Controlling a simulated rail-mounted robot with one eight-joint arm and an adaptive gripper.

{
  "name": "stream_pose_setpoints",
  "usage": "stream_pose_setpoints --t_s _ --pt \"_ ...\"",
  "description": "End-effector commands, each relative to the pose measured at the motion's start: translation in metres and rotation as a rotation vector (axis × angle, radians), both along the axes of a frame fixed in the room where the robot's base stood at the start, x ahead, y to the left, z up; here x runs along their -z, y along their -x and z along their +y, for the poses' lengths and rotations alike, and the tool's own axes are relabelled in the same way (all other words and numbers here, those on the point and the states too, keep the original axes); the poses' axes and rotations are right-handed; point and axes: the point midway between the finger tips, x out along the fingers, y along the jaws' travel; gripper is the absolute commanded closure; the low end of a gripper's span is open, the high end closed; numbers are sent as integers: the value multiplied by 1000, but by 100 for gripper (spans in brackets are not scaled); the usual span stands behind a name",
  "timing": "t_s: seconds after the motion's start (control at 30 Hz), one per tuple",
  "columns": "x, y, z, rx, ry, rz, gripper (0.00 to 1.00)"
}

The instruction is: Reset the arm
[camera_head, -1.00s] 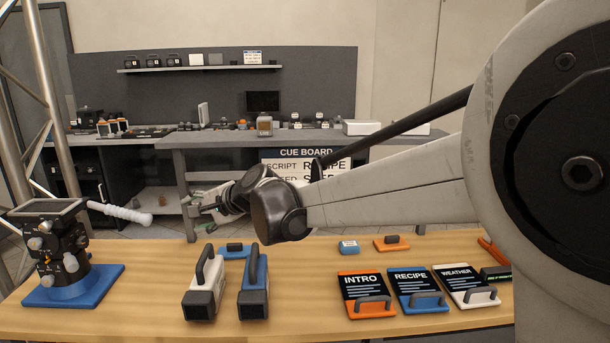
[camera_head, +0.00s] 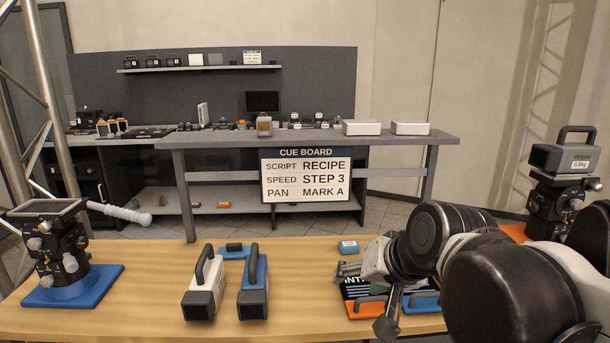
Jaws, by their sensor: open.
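My gripper (camera_head: 366,297) is at the lower right of the head view, above the right part of the wooden table (camera_head: 150,310). Its fingers are spread apart and nothing shows between them. My arm comes in from the right edge, folded low, and its dark joints fill the lower right corner. The gripper and arm cover most of the orange-edged INTRO card (camera_head: 368,308) and the blue card (camera_head: 424,305). The other cards are hidden behind the arm. I cannot tell whether the gripper touches the INTRO card.
Two handled blocks, white (camera_head: 203,290) and blue (camera_head: 254,285), stand centre-left. A camera head on a blue base (camera_head: 75,292) is at left. The cue board (camera_head: 306,176) hangs behind. The front left table is clear.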

Motion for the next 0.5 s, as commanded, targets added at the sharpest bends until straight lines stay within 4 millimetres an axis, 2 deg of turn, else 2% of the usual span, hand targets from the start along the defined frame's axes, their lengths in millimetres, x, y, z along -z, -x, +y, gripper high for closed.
stream_pose_setpoints --t_s 0.03,0.2,0.33,0.5 --pt "7 15 -15 4 39 -2 52" --pt "31 59 -60 -1 181 1 52" --pt "47 86 -84 -5 267 8 52" --pt "60 104 -101 -8 330 16 52"
